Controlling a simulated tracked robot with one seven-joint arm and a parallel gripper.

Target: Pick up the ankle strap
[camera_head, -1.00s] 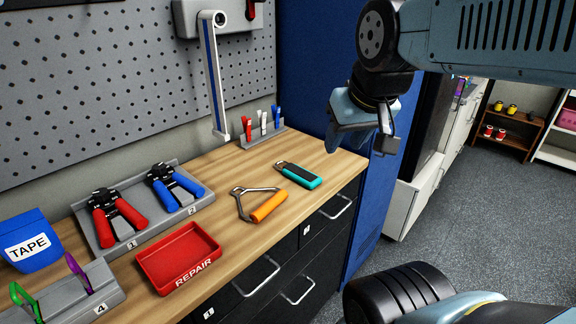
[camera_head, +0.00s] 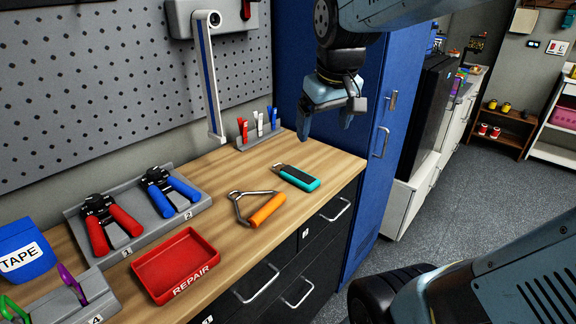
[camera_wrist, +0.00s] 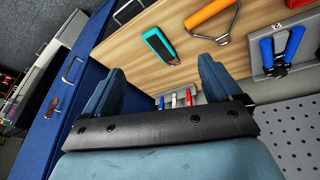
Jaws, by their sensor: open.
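The ankle strap (camera_head: 297,178) is a black and teal band with a small metal loop at its left end. It lies flat on the wooden bench top, near the right end. It also shows in the wrist view (camera_wrist: 158,44), at the top, beyond and between my fingers. My gripper (camera_head: 325,122) is open and empty, with its fingers pointing down. It hangs above the right end of the bench, clear of the strap. In the wrist view, the two fingers of my gripper (camera_wrist: 160,74) stand wide apart with nothing between them.
An orange stirrup handle (camera_head: 266,210) lies just left of the strap. A red REPAIR tray (camera_head: 178,262), a grey holder with red and blue pliers (camera_head: 120,229), a marker rack (camera_head: 261,140) and a blue TAPE bin (camera_head: 25,258) share the bench. A blue cabinet (camera_head: 374,150) stands at the right.

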